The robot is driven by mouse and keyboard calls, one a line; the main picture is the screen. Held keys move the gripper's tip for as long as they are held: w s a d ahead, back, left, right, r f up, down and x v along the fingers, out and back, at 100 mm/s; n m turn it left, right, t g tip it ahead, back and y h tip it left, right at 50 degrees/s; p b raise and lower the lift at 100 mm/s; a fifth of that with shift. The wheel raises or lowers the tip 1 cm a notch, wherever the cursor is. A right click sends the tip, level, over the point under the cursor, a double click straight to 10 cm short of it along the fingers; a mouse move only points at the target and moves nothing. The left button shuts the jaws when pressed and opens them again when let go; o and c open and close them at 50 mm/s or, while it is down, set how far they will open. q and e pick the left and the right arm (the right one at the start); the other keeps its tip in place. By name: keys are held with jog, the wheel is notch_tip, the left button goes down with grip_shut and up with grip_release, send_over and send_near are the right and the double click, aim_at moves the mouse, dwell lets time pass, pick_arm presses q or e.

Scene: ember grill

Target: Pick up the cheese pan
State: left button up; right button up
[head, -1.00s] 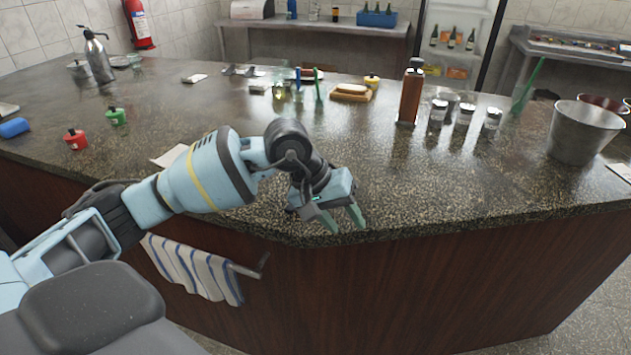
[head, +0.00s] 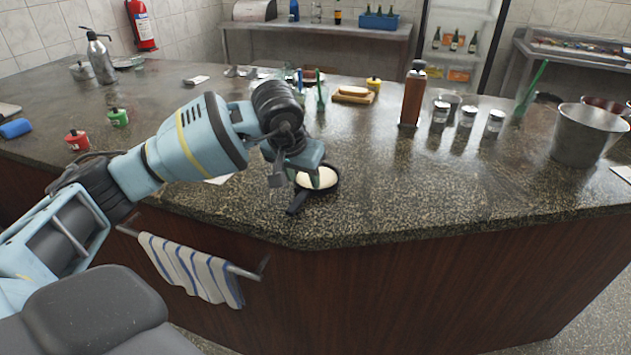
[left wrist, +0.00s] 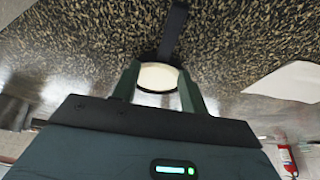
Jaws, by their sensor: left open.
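The cheese pan (head: 326,181) is a small black pan with pale cheese in it. It sits on the speckled counter (head: 400,195) near the front edge, its black handle pointing to the front left. My left gripper (head: 296,181) is open, pointing down over the pan's left side and hiding part of it. In the left wrist view the pan (left wrist: 158,77) shows between the two open fingers (left wrist: 159,70), its handle reaching up the picture. I cannot tell whether the fingers touch it. My right gripper is not in view.
A brown bottle (head: 413,95) and several small jars (head: 466,117) stand behind to the right, with a metal bucket (head: 588,135) at far right. Red (head: 77,140) and green (head: 118,117) containers stand left. A striped towel (head: 192,268) hangs in front. Counter right of the pan is clear.

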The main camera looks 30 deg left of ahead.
aim_at(304, 193)
pick_arm(q)
jog(key=f, duration=0.4)
jog(key=shift+w+a, duration=0.25)
jog(key=shift+a, duration=0.1)
jog(key=shift+w+f, duration=0.25)
jog(key=shift+f, duration=0.3)
jog(key=shift+r, duration=0.1)
grip_shut()
